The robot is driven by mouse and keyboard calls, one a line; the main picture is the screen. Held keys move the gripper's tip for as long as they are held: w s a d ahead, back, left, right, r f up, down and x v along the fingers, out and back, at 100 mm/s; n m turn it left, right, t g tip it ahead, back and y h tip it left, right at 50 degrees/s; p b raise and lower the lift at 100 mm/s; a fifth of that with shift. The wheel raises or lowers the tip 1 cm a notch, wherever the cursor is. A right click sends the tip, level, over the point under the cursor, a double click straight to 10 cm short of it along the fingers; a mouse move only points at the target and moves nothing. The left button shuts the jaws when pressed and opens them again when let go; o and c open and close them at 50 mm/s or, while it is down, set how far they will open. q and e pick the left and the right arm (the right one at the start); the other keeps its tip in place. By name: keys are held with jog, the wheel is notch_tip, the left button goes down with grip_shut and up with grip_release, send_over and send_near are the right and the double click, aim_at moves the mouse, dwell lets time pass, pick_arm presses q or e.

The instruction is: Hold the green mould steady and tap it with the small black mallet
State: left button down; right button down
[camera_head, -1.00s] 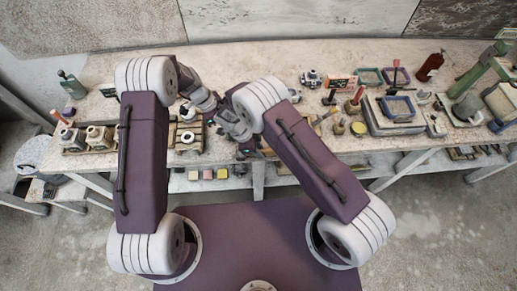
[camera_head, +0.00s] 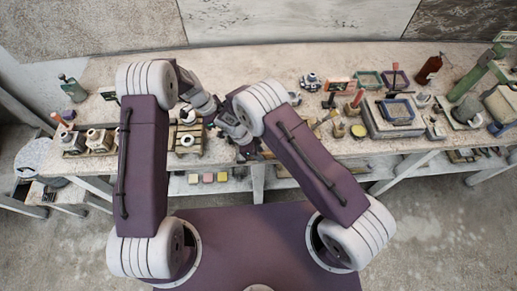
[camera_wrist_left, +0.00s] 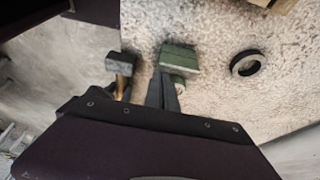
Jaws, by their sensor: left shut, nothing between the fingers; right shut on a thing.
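The mould is not clear in the head view.
A dark ring (camera_wrist_left: 247,63) lies on the table right of the mould, with bare surface between. In the head view, a wooden rack (camera_head: 187,140) stands left of my grippers. A red bottle (camera_head: 428,68), a blue tray (camera_head: 397,110) and several tools crowd the right side.

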jog(key=shift+w, duration=0.1)
dwell(0.4)
dwell(0.8)
dwell(0.4)
dwell(0.7)
dwell(0.4)
jog(key=w, duration=0.3)
jog(key=shift+w, duration=0.35)
jog(key=shift+s+d, duration=0.1)
jog(key=shift+s, duration=1.9)
jog(key=shift+w, duration=0.1)
jog(key=shift+d, duration=0.1)
